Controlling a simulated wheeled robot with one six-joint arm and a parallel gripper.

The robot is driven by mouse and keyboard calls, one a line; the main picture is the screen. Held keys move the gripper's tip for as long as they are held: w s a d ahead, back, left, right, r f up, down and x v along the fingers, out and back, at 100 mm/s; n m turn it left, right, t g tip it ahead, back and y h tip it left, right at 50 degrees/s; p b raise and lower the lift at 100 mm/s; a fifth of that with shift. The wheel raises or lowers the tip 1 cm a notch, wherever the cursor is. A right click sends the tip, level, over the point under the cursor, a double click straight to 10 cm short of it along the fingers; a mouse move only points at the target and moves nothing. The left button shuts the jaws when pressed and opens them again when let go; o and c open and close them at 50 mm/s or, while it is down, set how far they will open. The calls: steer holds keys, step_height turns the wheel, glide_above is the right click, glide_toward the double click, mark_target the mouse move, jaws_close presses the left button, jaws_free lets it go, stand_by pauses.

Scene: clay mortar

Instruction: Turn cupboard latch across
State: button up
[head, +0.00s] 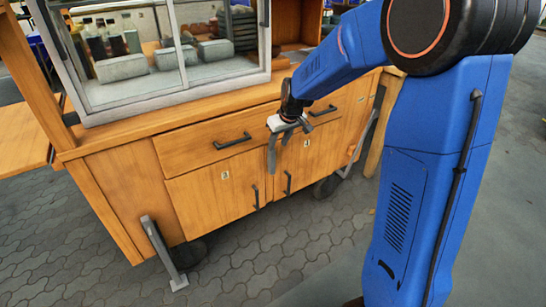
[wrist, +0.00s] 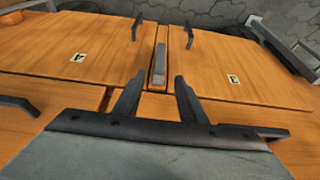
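The cupboard latch (wrist: 158,64) is a narrow grey bar on the wooden strip between two doors. In the wrist view it lies lengthwise along the strip, parallel to the door gap. My gripper (wrist: 159,80) is open and empty, its two dark fingers apart, with the latch in line with the space between the tips. Whether they touch the wood I cannot tell. In the head view my gripper (head: 279,152) is in front of the cupboard near the top of the doors. I cannot make out the latch there. Both the left door (head: 215,195) and the right door (head: 305,160) look closed.
Dark bar handles stand out from both doors, the left one (head: 256,197) and the right one (head: 288,182). Drawers with handles (head: 232,141) sit above. A glass case (head: 150,60) stands on the counter. Paving (head: 250,250) in front is clear.

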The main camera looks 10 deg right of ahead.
mark_target(273, 155)
steer(key=x, duration=0.9)
steer(key=shift+w+f, duration=0.2)
steer(key=shift+f, duration=0.15)
jaws_close()
